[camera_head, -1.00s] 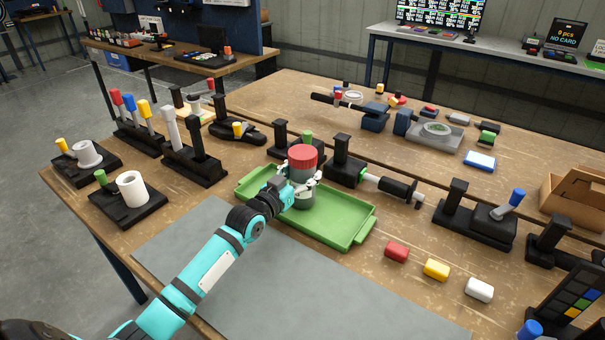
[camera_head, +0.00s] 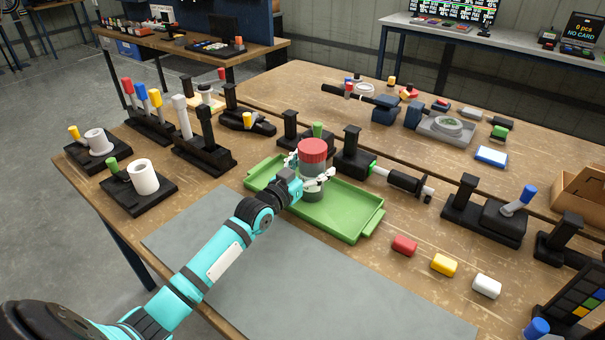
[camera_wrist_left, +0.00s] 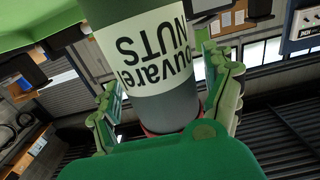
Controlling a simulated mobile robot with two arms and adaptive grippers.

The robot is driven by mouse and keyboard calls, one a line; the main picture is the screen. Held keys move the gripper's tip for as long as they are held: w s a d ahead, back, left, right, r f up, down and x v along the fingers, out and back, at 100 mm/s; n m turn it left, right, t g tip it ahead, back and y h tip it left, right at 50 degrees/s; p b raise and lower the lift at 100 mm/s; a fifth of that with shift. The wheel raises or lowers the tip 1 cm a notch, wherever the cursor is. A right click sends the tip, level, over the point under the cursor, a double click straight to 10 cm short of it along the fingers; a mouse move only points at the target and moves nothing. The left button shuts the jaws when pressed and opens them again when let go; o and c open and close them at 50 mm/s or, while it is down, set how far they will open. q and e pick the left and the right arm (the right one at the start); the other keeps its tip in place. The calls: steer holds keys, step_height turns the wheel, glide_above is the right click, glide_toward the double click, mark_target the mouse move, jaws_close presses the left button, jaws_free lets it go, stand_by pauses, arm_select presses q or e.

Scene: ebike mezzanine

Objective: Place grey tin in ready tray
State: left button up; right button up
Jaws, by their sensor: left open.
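The grey tin (camera_head: 312,172) with a red lid stands upright in the green tray (camera_head: 352,223), near its far side. In the left wrist view the tin (camera_wrist_left: 160,60) shows a white label reading "NUTS", upside down. My left gripper (camera_head: 309,171) is open, its two fingers spread on either side of the tin. In the left wrist view the fingers (camera_wrist_left: 165,100) flank the tin with visible gaps. My right gripper is not in view.
Black fixtures (camera_head: 350,160) stand close behind the tray. Red (camera_head: 404,245), yellow (camera_head: 444,265) and white (camera_head: 487,286) blocks lie to its right. Holders with white rings (camera_head: 144,177) are at the left. The grey mat (camera_head: 290,285) in front is clear apart from my arm above it.

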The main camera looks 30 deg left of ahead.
arm_select(q)
steer(key=s+a+b, duration=0.1)
steer(key=s, duration=1)
steer(key=shift+s+a, duration=0.3)
steer(key=shift+s, duration=0.1)
